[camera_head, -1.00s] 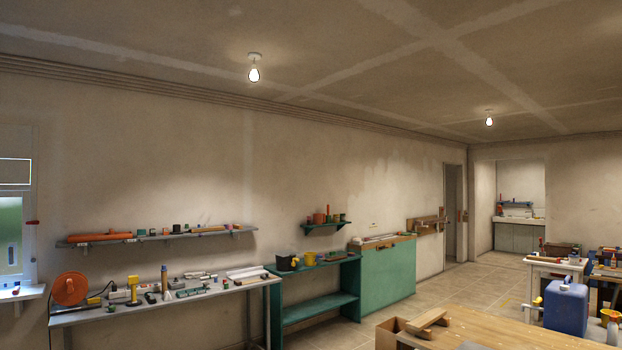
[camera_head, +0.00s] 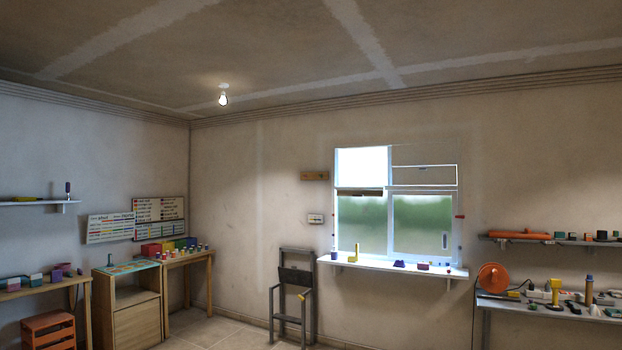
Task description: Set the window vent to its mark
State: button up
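The window (camera_head: 365,217) is in the wall right of centre in the head view, with a white frame and bright panes. A pane framed in white (camera_head: 423,176) sits in its upper right part, and a brown horizontal bar (camera_head: 359,192) crosses its left side at mid height. I cannot tell which part is the vent. Small red spots (camera_head: 460,216) show on the right edge of the frame; I cannot tell whether one is the mark. My gripper is not in view.
A white sill (camera_head: 391,269) with small objects juts out below the window. A dark folding step stool (camera_head: 292,296) stands on the floor left of it. A workbench (camera_head: 560,312) is at the right, wooden tables (camera_head: 187,262) at the left. Some floor (camera_head: 215,331) is clear.

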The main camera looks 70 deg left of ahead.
aim_at(441, 175)
jog(key=u, duration=1.8)
jog(key=i, duration=5.35)
jog(key=i+j+z, duration=0.1)
jog(key=i, duration=0.4)
jog(key=i+j+z, duration=0.1)
jog(key=i, duration=0.4)
jog(key=i+j+z, duration=0.1)
jog(key=i+j, duration=0.2)
jog(key=i, duration=0.2)
jog(key=i+j+z, duration=0.1)
jog(key=i+j, duration=0.15)
jog(key=i, duration=0.25)
